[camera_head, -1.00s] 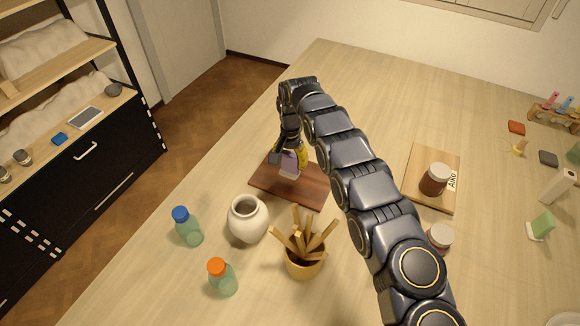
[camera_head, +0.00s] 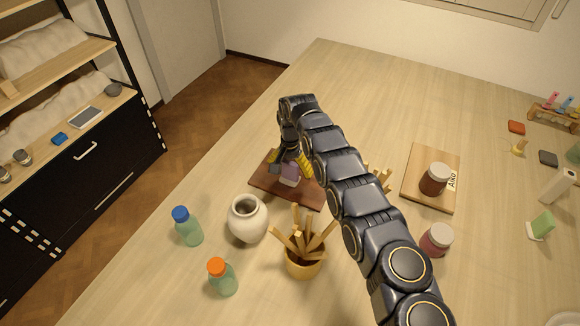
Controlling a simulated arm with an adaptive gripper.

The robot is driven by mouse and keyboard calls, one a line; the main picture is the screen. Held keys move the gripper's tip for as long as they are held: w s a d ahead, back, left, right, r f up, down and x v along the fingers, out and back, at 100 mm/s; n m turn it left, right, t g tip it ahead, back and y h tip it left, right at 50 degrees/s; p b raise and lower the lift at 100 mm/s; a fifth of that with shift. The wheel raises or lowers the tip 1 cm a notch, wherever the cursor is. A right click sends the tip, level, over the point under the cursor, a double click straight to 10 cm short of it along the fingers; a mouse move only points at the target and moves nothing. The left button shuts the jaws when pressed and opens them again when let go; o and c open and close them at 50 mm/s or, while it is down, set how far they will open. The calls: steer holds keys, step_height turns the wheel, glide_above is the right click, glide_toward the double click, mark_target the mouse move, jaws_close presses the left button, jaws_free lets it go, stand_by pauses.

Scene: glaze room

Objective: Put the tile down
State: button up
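The tile (camera_head: 290,175) is small, purple with a paler lower edge. It stands on the dark wooden board (camera_head: 312,196), near the board's middle. My gripper (camera_head: 290,161) is right above and around the tile, pointing down. Its fingers are spread apart, a grey one on the left and one with a yellow face on the right, with a gap between them and the tile. My gripper hides the tile's top and part of the board.
A white vase (camera_head: 248,220) and a yellow pot of wooden tools (camera_head: 305,262) stand close in front of the board. Two green bottles, blue-capped (camera_head: 188,228) and orange-capped (camera_head: 222,278), stand at the left. A lighter board (camera_head: 430,198) with a jar (camera_head: 434,180) is at right.

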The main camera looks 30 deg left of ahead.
mark_target(291, 163)
steer(key=shift+r, duration=0.1)
step_height(291, 163, up, 12)
steer(key=shift+f, duration=0.2)
steer(key=s+d+r+h, duration=0.1)
steer(key=s+d+r, duration=0.1)
steer(key=d+r, duration=0.45)
steer(key=s+d+r+m, duration=0.15)
steer(key=d+r, duration=0.25)
steer(key=d, duration=0.6)
steer(key=s+d+r+h, duration=0.1)
steer(key=s+d+r, duration=0.3)
steer(key=d, duration=0.5)
steer(key=s+d+r+g+y, duration=0.1)
steer(key=s+d+r, duration=0.1)
steer(key=s+d, duration=0.3)
steer(key=s+d+r, duration=0.1)
steer(key=s+d, duration=0.2)
steer(key=s, duration=0.5)
steer(key=s+d+f+n+y, duration=0.1)
steer(key=s+d+f, duration=0.1)
steer(key=s, duration=1.2)
steer(key=shift+s+f+g, duration=0.3)
steer(key=shift+f, duration=0.3)
steer(key=shift+f+n, duration=0.1)
steer(key=shift+n, duration=0.15)
